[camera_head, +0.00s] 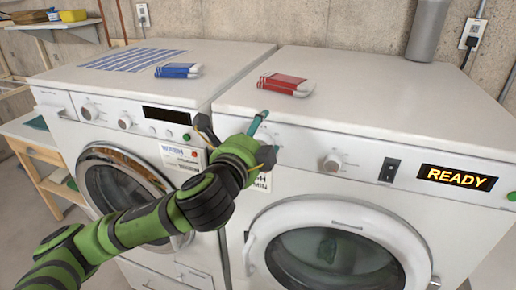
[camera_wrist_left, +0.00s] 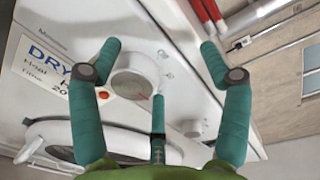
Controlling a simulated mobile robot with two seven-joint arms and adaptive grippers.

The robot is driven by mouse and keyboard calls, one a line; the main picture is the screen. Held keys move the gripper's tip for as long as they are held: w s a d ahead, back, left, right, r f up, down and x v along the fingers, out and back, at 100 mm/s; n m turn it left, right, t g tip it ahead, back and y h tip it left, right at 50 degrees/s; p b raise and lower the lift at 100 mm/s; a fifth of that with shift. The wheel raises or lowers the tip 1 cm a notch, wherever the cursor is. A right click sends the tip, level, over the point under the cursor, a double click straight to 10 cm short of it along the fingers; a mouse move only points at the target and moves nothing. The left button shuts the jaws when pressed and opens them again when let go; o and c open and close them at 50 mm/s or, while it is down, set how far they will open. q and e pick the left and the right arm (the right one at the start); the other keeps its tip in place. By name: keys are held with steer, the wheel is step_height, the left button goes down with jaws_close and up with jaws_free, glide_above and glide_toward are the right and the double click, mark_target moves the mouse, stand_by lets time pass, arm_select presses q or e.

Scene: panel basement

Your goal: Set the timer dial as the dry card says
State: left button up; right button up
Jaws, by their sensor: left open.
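The dryer (camera_head: 385,110) stands at the right, its display (camera_head: 456,178) reading READY. One white dial (camera_head: 333,163) shows on its panel, right of my left gripper. My left gripper (camera_head: 245,132) is open in front of the panel's left part. In the left wrist view, a large white dial (camera_wrist_left: 128,84) lies between the open teal fingers of the gripper (camera_wrist_left: 160,48); contact cannot be told. A second dial (camera_wrist_left: 192,128) is farther right. The dry card (camera_wrist_left: 48,68) beside the large dial shows "DRY", Heat and Time 20, partly covered by a finger; it is mostly hidden in the head view.
A washer (camera_head: 120,125) with its own dials and card stands at the left. A black switch (camera_head: 389,169) sits left of the display. A grey cylinder (camera_head: 428,30) stands behind the dryer.

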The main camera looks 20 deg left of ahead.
arm_select(q)
step_height(320, 180, up, 6)
steer(key=shift+r, duration=0.2)
stand_by(0.4)
